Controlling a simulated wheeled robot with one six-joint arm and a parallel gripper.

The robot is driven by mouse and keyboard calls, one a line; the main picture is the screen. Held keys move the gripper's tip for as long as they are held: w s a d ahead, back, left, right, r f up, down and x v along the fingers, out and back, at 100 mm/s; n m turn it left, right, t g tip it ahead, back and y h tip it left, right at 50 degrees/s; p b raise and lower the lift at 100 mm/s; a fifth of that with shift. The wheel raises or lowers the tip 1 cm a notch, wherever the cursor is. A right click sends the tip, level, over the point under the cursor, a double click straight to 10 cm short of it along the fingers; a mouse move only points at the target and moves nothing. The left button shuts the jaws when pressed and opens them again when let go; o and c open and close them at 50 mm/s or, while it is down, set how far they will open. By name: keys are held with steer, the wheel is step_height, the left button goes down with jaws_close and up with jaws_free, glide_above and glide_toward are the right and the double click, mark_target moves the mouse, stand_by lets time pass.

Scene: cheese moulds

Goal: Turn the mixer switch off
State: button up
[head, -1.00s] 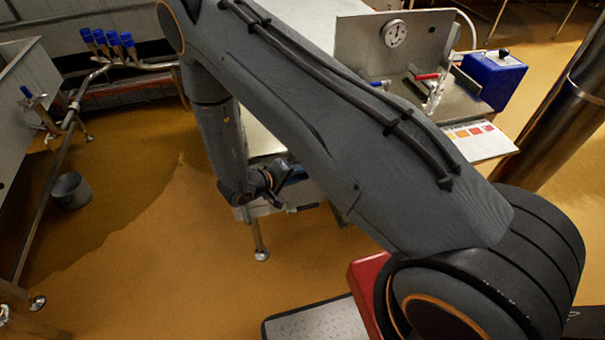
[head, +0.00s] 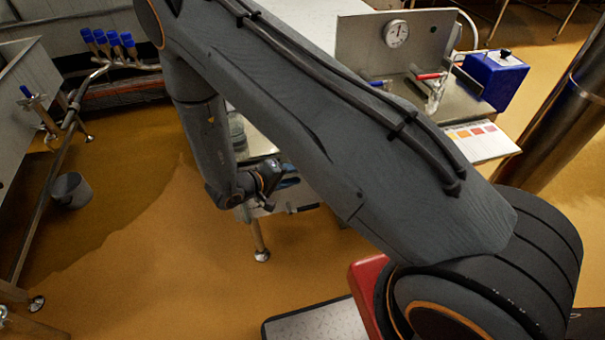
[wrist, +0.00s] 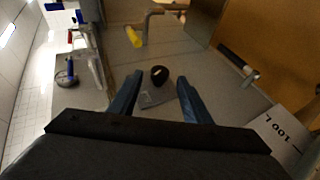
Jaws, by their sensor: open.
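A black rounded knob (wrist: 159,75) on a small grey plate (wrist: 158,97) shows in the wrist view and looks like the mixer switch. My gripper (wrist: 160,86) is open, with one blue finger on each side of the knob in the picture. Nothing is between the fingers that I can see held, and I cannot tell whether they touch the knob. The mark on the knob is too small to read. In the head view, my gripper (head: 283,184) is low beside the steel table, partly behind my arm, and the knob is hidden.
A yellow handle (wrist: 133,36) and a black-handled pipe (wrist: 238,62) are beyond the fingers. A blue box (head: 492,78), a dial gauge (head: 396,33) and a red-handled valve (head: 430,76) stand at back right.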

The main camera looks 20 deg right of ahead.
steer(key=shift+b+v, duration=0.35)
steer(key=shift+v, duration=1.95)
